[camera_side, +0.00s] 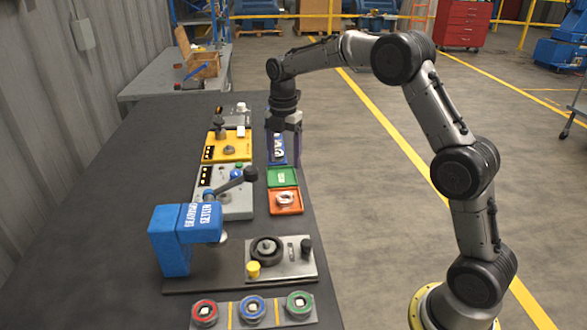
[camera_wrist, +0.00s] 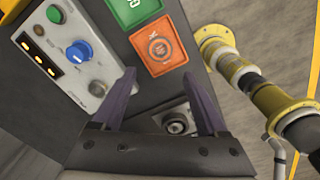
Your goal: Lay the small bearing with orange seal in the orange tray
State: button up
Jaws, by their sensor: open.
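The orange tray (camera_side: 274,210) sits on the table's right edge, next to the green tray. It also shows in the wrist view (camera_wrist: 178,61). A small ring-shaped thing with an orange face (camera_wrist: 159,47), looking like the small bearing with orange seal, lies inside the orange tray; in the side view it is a pale ring (camera_side: 286,198). My gripper (camera_side: 283,150) hangs above the blue tray area, behind the orange tray in the side view. In the wrist view its purple fingers (camera_wrist: 160,92) are apart with nothing held between them.
The green tray (camera_side: 282,177) lies between the orange tray and the blue tray (camera_side: 277,160). A grey control box (camera_wrist: 70,55) stands beside the trays. A blue lever press (camera_side: 185,240) and a grey plate with a round part (camera_side: 300,265) stand in front.

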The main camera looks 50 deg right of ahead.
jog(key=s+a+r+m+t, duration=0.1)
jog(key=s+a+r+m, duration=0.2)
jog(key=s+r+m, duration=0.3)
jog(key=s+a+r+m+t, duration=0.25)
jog(key=s+r, duration=0.25)
jog(key=s, duration=0.4)
jog(key=s+a+f+m+t, duration=0.1)
jog(key=s+f+m, duration=0.1)
jog(key=s+m, duration=0.4)
jog(key=s+a+f+m+t, duration=0.1)
jog(key=s+m, duration=0.4)
jog(key=s, duration=0.6)
jog(key=shift+s+a+f+m, duration=0.35)
jog(key=shift+a, duration=0.3)
